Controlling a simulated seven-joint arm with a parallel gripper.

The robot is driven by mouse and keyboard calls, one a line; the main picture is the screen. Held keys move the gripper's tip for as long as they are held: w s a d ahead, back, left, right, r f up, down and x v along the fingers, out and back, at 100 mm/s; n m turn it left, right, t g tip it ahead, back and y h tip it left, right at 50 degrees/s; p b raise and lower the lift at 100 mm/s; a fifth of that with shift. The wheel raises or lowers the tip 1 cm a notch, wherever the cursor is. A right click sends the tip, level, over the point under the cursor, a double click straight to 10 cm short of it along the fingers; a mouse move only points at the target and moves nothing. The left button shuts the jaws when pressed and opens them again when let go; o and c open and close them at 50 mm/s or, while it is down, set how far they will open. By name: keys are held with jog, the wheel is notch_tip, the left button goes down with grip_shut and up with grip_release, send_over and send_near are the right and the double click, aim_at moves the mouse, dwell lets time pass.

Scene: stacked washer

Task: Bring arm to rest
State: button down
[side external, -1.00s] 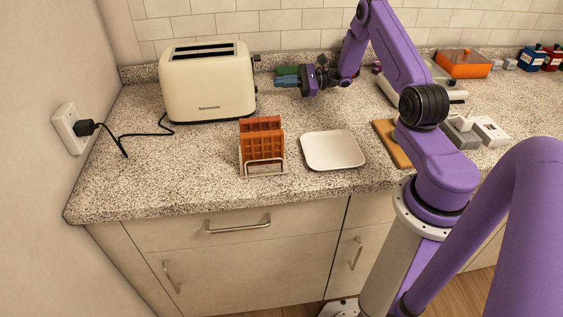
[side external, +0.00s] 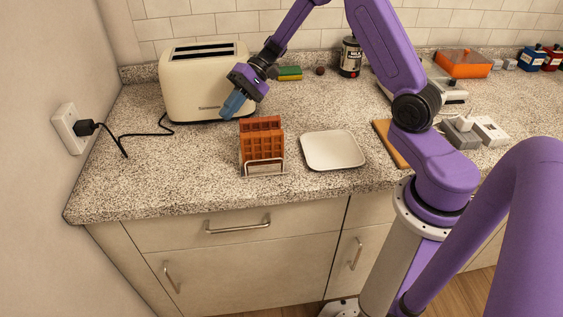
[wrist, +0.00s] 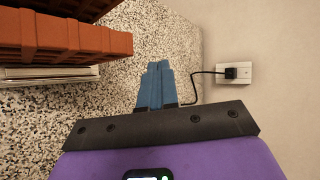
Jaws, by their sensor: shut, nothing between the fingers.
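My gripper (side external: 233,104) has blue fingers, which are shut with nothing between them. In the side view it hangs in the air, tilted down and to the left, in front of the toaster's right end and above the rack of waffles. In the wrist view the blue fingers (wrist: 155,86) are together over the speckled counter. My purple arm reaches in from the right and bends down at the wrist.
A cream toaster (side external: 190,85) stands at the back left, its cord running to a wall outlet (side external: 72,130). Brown waffles (side external: 262,143) stand in a wire rack (side external: 264,170). An empty white plate (side external: 333,150) lies right of it. A sponge (side external: 290,72) and a can (side external: 350,57) are behind.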

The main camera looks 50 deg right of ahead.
jog(key=s+a+r+n+g+h, duration=0.2)
jog(key=s+a+n+g+h, duration=0.15)
jog(key=s, duration=0.65)
jog(key=s+a+r+n+g+h, duration=0.1)
jog(key=s+a+n+g+h, duration=0.2)
jog(key=s, duration=0.6)
jog(key=s+d+n+t+h, duration=0.2)
jog(key=s+d+n, duration=0.1)
jog(key=s+n, duration=0.2)
jog(key=s+d+r+n+t+h, duration=0.1)
jog(key=s+d+n+t+h, duration=0.1)
jog(key=s+n, duration=0.3)
jog(key=shift+s+d+r+t+h, duration=0.15)
jog(key=shift+s+d+t+h, duration=0.45)
jog(key=shift+s, duration=1.65)
jog(key=shift+d+t+y, duration=0.1)
jog(key=shift+t+y, duration=0.15)
